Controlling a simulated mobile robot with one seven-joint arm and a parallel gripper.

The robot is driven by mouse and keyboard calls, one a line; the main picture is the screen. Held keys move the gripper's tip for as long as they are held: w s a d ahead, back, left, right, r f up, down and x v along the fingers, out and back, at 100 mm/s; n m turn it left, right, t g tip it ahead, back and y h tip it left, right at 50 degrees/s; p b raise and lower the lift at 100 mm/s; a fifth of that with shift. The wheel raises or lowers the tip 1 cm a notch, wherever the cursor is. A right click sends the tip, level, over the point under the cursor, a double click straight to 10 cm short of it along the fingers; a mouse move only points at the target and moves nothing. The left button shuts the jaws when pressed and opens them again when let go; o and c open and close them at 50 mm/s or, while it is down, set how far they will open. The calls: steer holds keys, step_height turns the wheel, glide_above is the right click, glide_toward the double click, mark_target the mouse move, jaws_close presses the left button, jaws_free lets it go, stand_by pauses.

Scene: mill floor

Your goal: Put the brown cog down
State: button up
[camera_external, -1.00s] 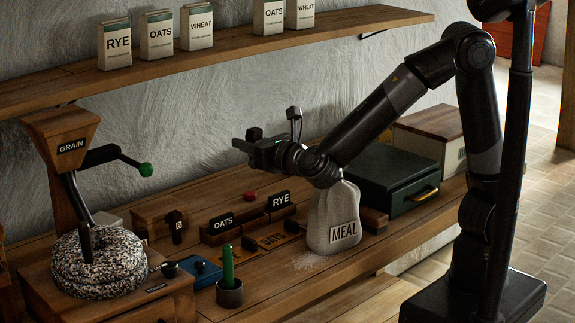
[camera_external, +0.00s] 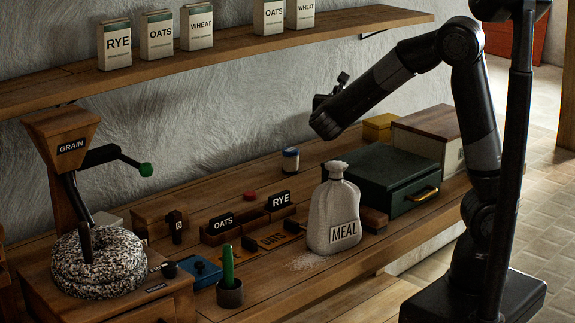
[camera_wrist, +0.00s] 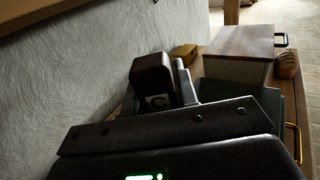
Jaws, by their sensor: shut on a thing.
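The brown cog (camera_wrist: 152,77) shows in the wrist view as a dark brown block with a pale label marked C. My gripper (camera_wrist: 168,88) is shut on it; a grey finger lies along its right side. In the external view my gripper (camera_external: 328,98) is raised above the back of the bench, near the wall, beyond the meal sack. The cog cannot be made out there.
The meal sack (camera_external: 333,215) stands mid-bench. A green box (camera_external: 380,178), a wooden-lidded box (camera_external: 440,130) and a yellow box (camera_external: 378,127) are at right. A small blue-and-white jar (camera_external: 290,160) stands at the back. OATS and RYE bins (camera_external: 250,219) are left of the sack.

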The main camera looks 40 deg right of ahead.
steer(key=s+d+m+g+h, duration=0.25)
steer(key=s+d+g, duration=0.2)
steer(key=d, duration=0.55)
steer(key=s+d+m+g+h, duration=0.1)
steer(key=s+d+m+g, duration=0.35)
steer(key=d, duration=0.45)
steer(key=g, duration=0.1)
glide_above(367, 164)
steer(key=shift+y, duration=0.25)
step_height(367, 164, down, 12)
steer(key=shift+a+f, duration=0.1)
steer(key=shift+f, duration=2)
steer(key=o, duration=0.9)
steer(key=shift+f, duration=0.15)
steer(key=shift+o, duration=0.2)
